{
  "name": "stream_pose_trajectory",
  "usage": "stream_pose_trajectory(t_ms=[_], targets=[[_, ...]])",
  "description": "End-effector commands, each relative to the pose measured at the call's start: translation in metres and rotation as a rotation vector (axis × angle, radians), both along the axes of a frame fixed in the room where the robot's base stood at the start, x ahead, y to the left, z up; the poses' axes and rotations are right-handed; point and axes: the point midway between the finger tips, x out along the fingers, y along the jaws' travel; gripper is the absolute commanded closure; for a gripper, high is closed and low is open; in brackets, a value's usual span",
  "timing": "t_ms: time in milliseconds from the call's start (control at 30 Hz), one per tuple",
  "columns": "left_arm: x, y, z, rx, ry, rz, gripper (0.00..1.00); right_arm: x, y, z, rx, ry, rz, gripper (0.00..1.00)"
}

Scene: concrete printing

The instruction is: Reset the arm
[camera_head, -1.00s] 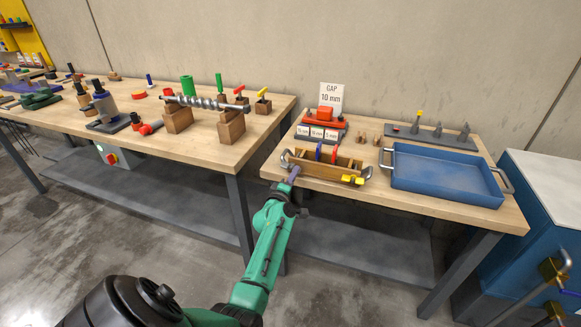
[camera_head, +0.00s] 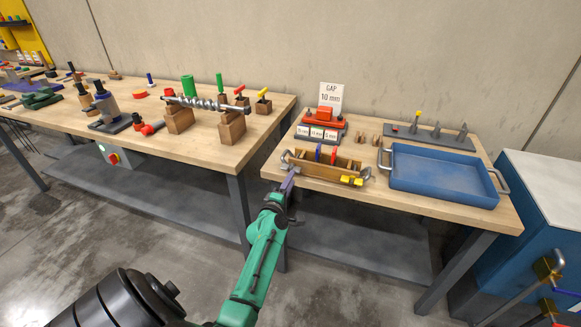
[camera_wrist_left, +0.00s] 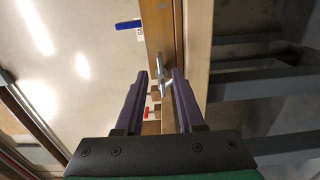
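My green left arm reaches up to the near left corner of the right-hand workbench in the head view. Its left gripper (camera_head: 288,183) is at the bench's front edge, close to the left end of a wooden box (camera_head: 325,167) with metal handles. In the left wrist view the two dark fingers (camera_wrist_left: 159,74) are spread apart. A silver metal handle (camera_wrist_left: 170,78) shows between and beyond the fingertips; I cannot tell whether it touches them. Nothing is clearly gripped. My right gripper is not in view.
A blue tray (camera_head: 443,174) stands right of the wooden box. Behind are a red device (camera_head: 323,119), a "GAP 10 mm" sign (camera_head: 331,96) and a grey peg rack (camera_head: 432,136). A long bench (camera_head: 205,140) is left; a blue cabinet (camera_head: 533,215) is right.

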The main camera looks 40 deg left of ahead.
Motion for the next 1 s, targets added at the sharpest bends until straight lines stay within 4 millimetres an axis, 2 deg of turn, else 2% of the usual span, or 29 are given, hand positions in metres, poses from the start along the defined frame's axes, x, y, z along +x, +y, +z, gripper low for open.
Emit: stream_pose_trajectory(t_ms=[467,567,667,767,800,867,900,967,1000], targets=[[-0.002,-0.001,0.000,0.000,-0.001,0.000,0.62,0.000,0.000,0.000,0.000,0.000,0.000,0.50],[-0.002,-0.005,-0.010,0.015,0.027,-0.012,0.62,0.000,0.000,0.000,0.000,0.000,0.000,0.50],[-0.009,-0.023,-0.055,0.092,0.154,-0.062,0.62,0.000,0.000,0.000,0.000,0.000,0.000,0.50],[-0.032,-0.055,-0.132,0.242,0.371,-0.174,0.62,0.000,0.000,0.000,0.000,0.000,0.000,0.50],[-0.047,-0.069,-0.165,0.313,0.464,-0.232,0.62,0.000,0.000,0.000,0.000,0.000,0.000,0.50],[-0.075,-0.088,-0.212,0.421,0.599,-0.328,0.62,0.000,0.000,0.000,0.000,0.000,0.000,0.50],[-0.096,-0.100,-0.242,0.491,0.682,-0.398,0.62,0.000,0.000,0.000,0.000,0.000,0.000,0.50],[-0.133,-0.116,-0.283,0.600,0.803,-0.512,0.62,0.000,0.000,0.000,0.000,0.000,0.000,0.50],[-0.161,-0.125,-0.308,0.671,0.877,-0.591,0.62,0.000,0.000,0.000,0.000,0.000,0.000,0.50]])
